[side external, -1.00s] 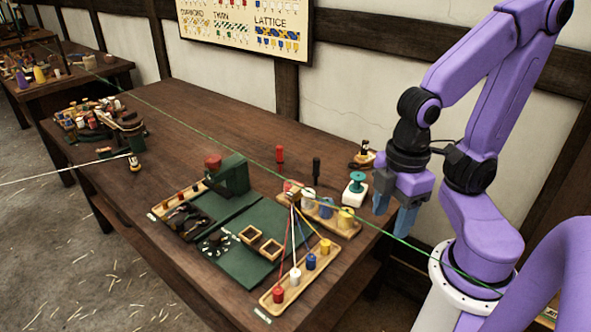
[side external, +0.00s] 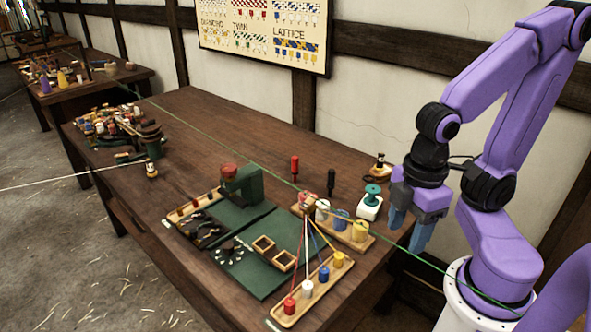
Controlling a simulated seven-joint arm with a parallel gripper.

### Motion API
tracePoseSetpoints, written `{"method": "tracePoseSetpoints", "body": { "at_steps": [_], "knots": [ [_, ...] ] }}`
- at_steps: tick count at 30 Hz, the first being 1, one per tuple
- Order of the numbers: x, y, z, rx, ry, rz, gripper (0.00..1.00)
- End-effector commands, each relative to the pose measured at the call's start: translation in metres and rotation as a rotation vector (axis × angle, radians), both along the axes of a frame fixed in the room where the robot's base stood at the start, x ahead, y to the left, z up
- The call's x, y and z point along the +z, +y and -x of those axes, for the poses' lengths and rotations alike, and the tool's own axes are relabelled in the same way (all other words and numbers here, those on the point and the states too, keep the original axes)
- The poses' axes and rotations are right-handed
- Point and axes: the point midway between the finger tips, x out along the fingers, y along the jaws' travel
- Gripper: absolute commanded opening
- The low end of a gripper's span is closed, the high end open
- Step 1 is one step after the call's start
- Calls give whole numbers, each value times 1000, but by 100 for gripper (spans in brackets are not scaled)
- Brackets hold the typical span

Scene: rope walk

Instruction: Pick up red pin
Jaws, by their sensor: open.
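A slim red pin (side external: 295,168) stands upright on the bare table behind the green mats, beside a similar black pin (side external: 331,182). A shorter red-wound bobbin (side external: 290,306) stands at the front end of a wooden rack, with red cord running up from it. My gripper (side external: 408,237) has blue fingers that point down, apart and empty. In the picture it is to the right of both red pieces and apart from them, near the table's right end. Its exact height over the table is hard to tell.
A green taut line (side external: 210,131) crosses the table diagonally and passes in front of my gripper. Racks (side external: 345,265) with bobbins and cords, a green block (side external: 248,187) and a white-and-green spool (side external: 370,203) stand nearby. The table's back middle (side external: 220,125) is mostly clear.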

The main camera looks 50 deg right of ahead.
Motion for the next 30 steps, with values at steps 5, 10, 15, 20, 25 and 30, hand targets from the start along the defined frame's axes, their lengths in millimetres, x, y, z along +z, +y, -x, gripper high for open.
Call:
{"method": "tracePoseSetpoints", "body": {
  "at_steps": [5,10,15,20,25,30],
  "knots": [
    [0,0,0,0,0,0,57],
    [0,0,-2,2,-4,6,57],
    [-6,-6,-36,50,-65,113,57],
    [-15,-22,-106,168,-162,331,57],
    [-24,-46,-184,325,-225,581,57],
    [-37,-73,-258,505,-241,816,57]
  ]
}}
